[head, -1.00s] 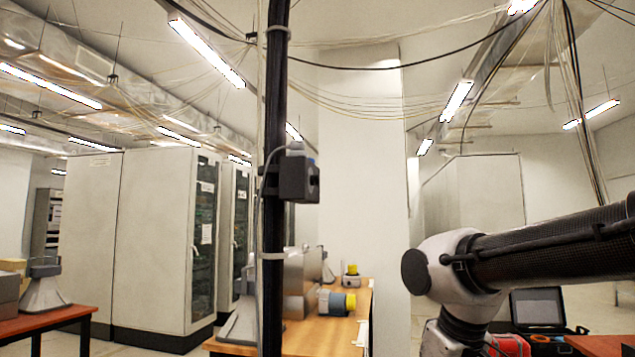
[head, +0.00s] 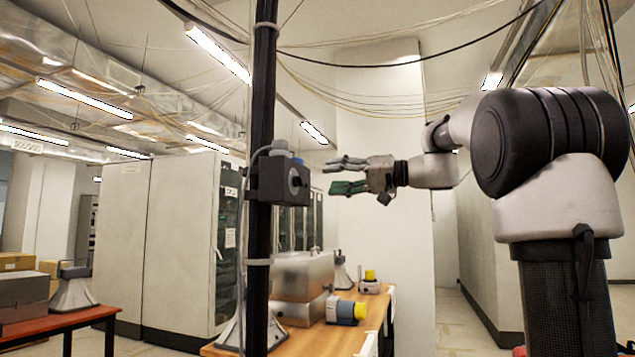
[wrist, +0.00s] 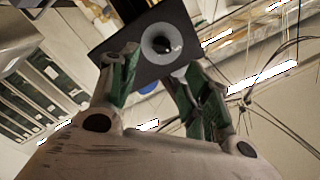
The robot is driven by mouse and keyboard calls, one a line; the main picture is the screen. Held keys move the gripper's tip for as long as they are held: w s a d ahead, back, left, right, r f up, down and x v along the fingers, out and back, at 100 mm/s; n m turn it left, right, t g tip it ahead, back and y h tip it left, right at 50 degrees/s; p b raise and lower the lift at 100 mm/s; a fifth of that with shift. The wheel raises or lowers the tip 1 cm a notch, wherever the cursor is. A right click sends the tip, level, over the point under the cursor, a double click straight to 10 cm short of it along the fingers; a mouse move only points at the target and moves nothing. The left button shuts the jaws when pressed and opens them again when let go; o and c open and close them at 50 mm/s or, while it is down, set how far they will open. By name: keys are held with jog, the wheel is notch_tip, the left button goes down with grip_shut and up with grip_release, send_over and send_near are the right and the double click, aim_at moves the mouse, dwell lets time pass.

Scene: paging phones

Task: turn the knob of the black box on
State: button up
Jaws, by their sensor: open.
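The black box (head: 264,180) is fixed to a dark vertical pole in the head view. Its round grey knob (head: 294,181) is on the face turned right, toward my gripper. My gripper (head: 340,176) is open and empty, a short way right of the box at about knob height, pointing left at it. In the wrist view the box (wrist: 130,52) shows beyond the fingers, with the round grey knob (wrist: 163,43) on its face. My gripper's green-padded fingers (wrist: 158,72) are spread, with the knob showing between and beyond their tips. I see no contact.
The dark pole (head: 262,100) stands upright with a cable along it. Below is a wooden table (head: 335,338) with a metal box (head: 300,276) and a yellow-and-grey device (head: 345,311). Tall cabinets (head: 180,230) stand behind at left. The air around my gripper looks clear.

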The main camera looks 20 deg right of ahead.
aim_at(298, 181)
jog(key=x, duration=0.8)
jog(key=shift+s+f+n, duration=0.15)
jog(key=shift+s+n, duration=0.05)
jog(key=shift+n, duration=0.1)
jog(key=shift+a, duration=0.1)
jog(key=c, duration=1)
